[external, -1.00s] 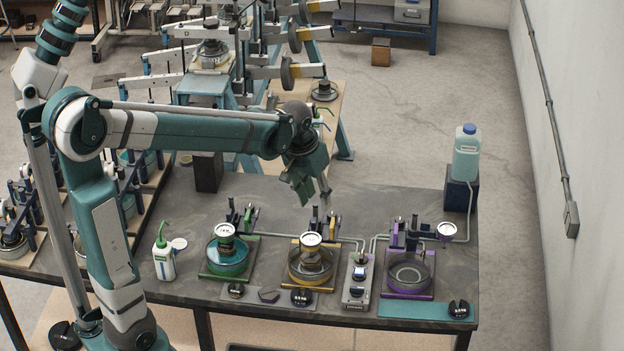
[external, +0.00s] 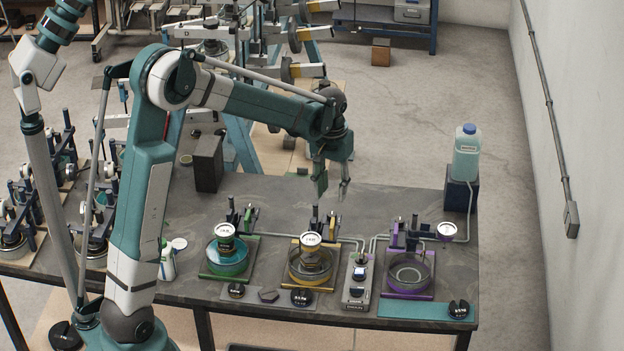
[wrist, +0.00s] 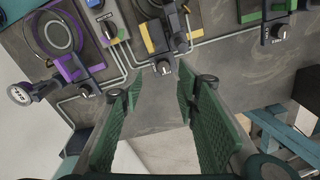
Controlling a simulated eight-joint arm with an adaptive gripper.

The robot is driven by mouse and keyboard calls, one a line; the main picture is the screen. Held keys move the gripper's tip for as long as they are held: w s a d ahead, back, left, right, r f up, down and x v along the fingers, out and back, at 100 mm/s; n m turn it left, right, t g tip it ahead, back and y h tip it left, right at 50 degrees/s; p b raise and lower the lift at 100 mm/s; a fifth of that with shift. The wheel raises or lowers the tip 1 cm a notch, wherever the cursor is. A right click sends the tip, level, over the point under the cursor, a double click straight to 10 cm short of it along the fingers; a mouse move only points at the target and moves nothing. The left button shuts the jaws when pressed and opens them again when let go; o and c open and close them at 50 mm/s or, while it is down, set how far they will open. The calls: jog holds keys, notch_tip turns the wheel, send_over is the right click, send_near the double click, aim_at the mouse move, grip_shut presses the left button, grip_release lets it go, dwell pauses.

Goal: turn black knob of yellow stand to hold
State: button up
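The yellow stand (external: 292,283) is the middle of the three dish stands on the dark bench, with a clear dish and a round white-faced weight on it. In the wrist view the yellow stand (wrist: 147,39) shows at the top centre, with a small black-and-silver knob (wrist: 163,67) at its near end. Another black knob (external: 301,297) sits in front of the stand in the external view. My gripper (external: 332,189) is open and empty above the bench's back edge, behind the yellow stand. In the wrist view the green fingers (wrist: 160,97) are wide apart, below the small knob. The knob's setting is unreadable.
A green stand (external: 211,274) stands left and a purple stand (external: 386,291) right in the external view. Grey tubes (external: 279,234) run behind the stands. A bottle (external: 466,155) stands at the back right. The bench's back strip is mostly clear.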

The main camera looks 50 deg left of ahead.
aim_at(332, 212)
jog(key=shift+w+a+f, duration=0.75)
jog(key=shift+w+f, duration=0.05)
jog(key=shift+f, duration=0.25)
jog(key=shift+f, duration=0.1)
jog(key=shift+f+p, duration=0.4)
jog(key=shift+f, duration=3.4)
jog(key=shift+c, duration=0.6)
jog(key=c, duration=0.8)
